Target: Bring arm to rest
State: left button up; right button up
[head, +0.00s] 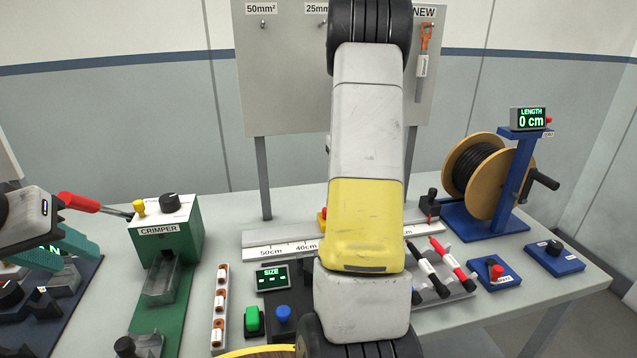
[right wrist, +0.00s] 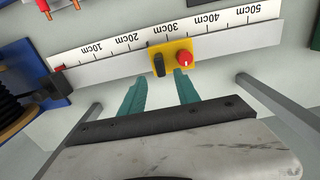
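My right arm (head: 365,150) rises through the middle of the head view and hides part of the bench; its gripper is not seen there. In the right wrist view my right gripper (right wrist: 158,84) has its two teal fingers apart, with nothing between them. Their tips lie near the yellow slider (right wrist: 171,57) with a red knob on the measuring rail (right wrist: 110,49); I cannot tell whether they touch it. My left gripper (head: 70,250) is at the left edge of the head view, left of the crimper (head: 165,232). Its teal fingers overlap, so their gap is unclear.
A red-handled lever (head: 80,202) sticks out from the crimper close to my left gripper. A cable reel (head: 478,175) stands at the right, with a length display (head: 528,119) reading 0 cm. Red and black tools (head: 452,265) and blue button boxes (head: 494,273) lie front right. A tool board (head: 285,90) stands behind.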

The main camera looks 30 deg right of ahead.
dwell(0.4)
jog(key=s+a+r+n+t+y, duration=0.1)
jog(key=s+a+r+t, duration=0.1)
jog(key=s+a+r, duration=0.5)
jog(key=s+a+r+n+t, duration=0.1)
jog(key=a+r, duration=0.5)
jog(key=a, duration=0.4)
jog(key=s+a+n+t+y, duration=0.1)
jog(key=s+a+t, duration=0.2)
jog(key=s+a, duration=0.9)
jog(key=s, duration=0.2)
jog(key=shift+s+a+r+n, duration=0.15)
jog(key=shift+s+r+n, duration=0.05)
jog(key=shift+s+n, duration=0.1)
